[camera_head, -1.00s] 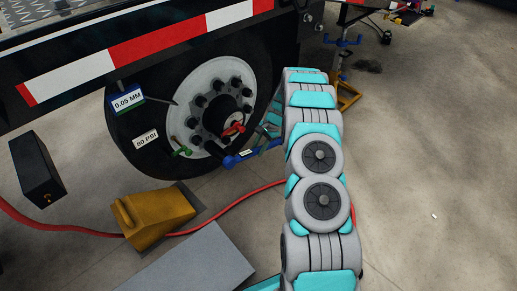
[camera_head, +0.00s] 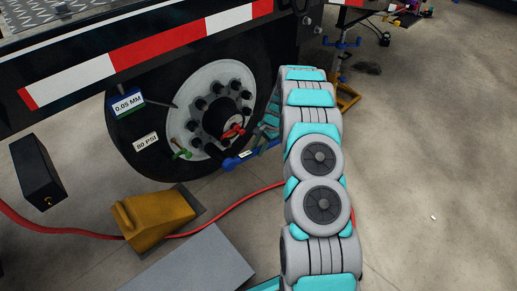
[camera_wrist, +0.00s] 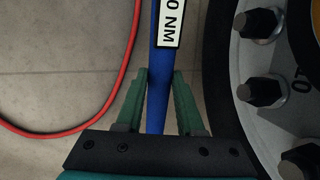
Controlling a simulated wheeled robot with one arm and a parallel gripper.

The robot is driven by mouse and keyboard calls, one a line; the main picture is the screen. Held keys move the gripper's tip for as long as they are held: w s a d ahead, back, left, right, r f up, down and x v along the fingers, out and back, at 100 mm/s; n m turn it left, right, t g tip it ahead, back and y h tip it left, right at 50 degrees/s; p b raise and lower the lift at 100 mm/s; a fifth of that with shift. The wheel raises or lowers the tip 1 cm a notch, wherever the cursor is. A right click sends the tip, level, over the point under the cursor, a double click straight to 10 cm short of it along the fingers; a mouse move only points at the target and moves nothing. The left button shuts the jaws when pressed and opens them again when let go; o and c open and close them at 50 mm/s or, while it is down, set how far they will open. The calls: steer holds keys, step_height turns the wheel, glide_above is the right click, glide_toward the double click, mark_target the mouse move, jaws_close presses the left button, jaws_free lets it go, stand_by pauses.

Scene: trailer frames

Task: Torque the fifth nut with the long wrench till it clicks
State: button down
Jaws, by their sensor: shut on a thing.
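The long blue wrench (camera_head: 230,162) with a white label lies across the lower right of the wheel in the head view. In the wrist view its blue shaft (camera_wrist: 157,60) runs upward between my fingers, its label partly reading "0 NM". My gripper (camera_wrist: 160,78) is shut on the shaft; in the head view my arm partly hides it. Black nuts (camera_head: 236,83) ring the white wheel disc (camera_head: 228,68); several nuts (camera_wrist: 261,91) show right of the shaft in the wrist view. I cannot tell whether the wrench head sits on a nut.
A green piece (camera_head: 181,153) is at the rim's lower left and a red piece (camera_head: 234,130) at the hub. A yellow chock (camera_head: 160,215), a black box (camera_head: 36,170), a grey slab (camera_head: 195,262) and a red hose (camera_head: 75,233) lie near the tyre. The floor at right is mostly clear.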

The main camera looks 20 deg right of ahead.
steer(key=shift+r, duration=0.4)
steer(key=shift+r+h+p, duration=0.35)
steer(key=shift+h+p, duration=0.1)
steer(key=shift+h, duration=0.05)
steer(key=shift+s+d+b, duration=0.15)
steer(key=shift+s+d, duration=0.2)
steer(key=shift+s, duration=0.35)
steer(key=shift+s+d+b, duration=0.1)
steer(key=shift+s+d, duration=0.2)
steer(key=shift+s, duration=0.35)
steer(key=shift+s+d+b, duration=0.15)
steer(key=shift+s+d, duration=0.2)
steer(key=shift+s, duration=0.35)
steer(key=shift+s+d, duration=0.15)
steer(key=shift+s, duration=0.3)
stand_by(0.4)
